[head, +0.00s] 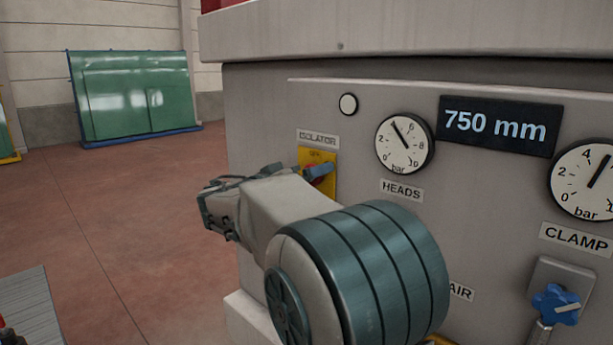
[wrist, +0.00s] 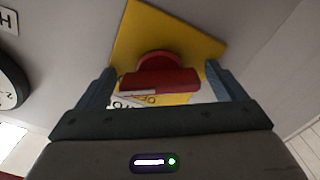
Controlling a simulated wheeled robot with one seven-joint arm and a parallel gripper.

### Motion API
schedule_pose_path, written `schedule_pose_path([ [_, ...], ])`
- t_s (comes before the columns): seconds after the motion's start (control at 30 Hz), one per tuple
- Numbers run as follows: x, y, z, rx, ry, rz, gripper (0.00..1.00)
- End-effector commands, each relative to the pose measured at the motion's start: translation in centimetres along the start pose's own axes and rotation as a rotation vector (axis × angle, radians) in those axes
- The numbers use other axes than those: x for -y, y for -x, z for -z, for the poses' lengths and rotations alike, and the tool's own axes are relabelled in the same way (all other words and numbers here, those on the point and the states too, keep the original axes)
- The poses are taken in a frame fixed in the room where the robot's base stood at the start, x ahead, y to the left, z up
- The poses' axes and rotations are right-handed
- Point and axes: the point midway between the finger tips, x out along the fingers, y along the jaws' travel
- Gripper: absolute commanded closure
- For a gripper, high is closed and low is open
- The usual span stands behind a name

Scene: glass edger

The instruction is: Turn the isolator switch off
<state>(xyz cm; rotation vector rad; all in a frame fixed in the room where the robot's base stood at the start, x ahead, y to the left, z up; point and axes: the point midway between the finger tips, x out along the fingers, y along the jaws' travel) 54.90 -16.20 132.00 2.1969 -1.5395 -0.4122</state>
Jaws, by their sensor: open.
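The isolator switch has a yellow plate (head: 317,158) under the ISOLATOR label on the grey machine panel. The plate also shows in the wrist view (wrist: 190,32). Its red handle (wrist: 160,80) lies crosswise in the wrist view, with a round red hub behind it. My gripper (wrist: 160,70) is open, with one finger on each side of the red handle. I see gaps between both fingers and the handle. In the head view my arm hides the lower part of the switch, and a little of the handle (head: 318,170) shows. Partly covered lettering shows by the handle in the wrist view.
The HEADS gauge (head: 404,144) and a white round lamp (head: 348,104) are right of the switch. Farther right are the 750 mm display (head: 499,125), the CLAMP gauge (head: 590,180) and a blue knob (head: 556,304). The floor on the left is open before a green glass rack (head: 132,95).

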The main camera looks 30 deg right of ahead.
Motion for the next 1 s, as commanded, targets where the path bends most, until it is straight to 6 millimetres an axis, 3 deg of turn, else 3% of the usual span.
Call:
schedule_pose_path([
  [0.07, 0.01, 0.01, -0.01, 0.0, 0.0, 0.0, 0.1],
  [0.23, 0.02, 0.03, -0.01, 0.0, 0.0, 0.0, 0.54],
  [0.67, 0.07, 0.0, -0.19, 0.001, 0.061, -0.001, 0.54],
  [1.0, 0.18, 0.05, -0.32, 0.0, 0.316, 0.0, 0.54],
])
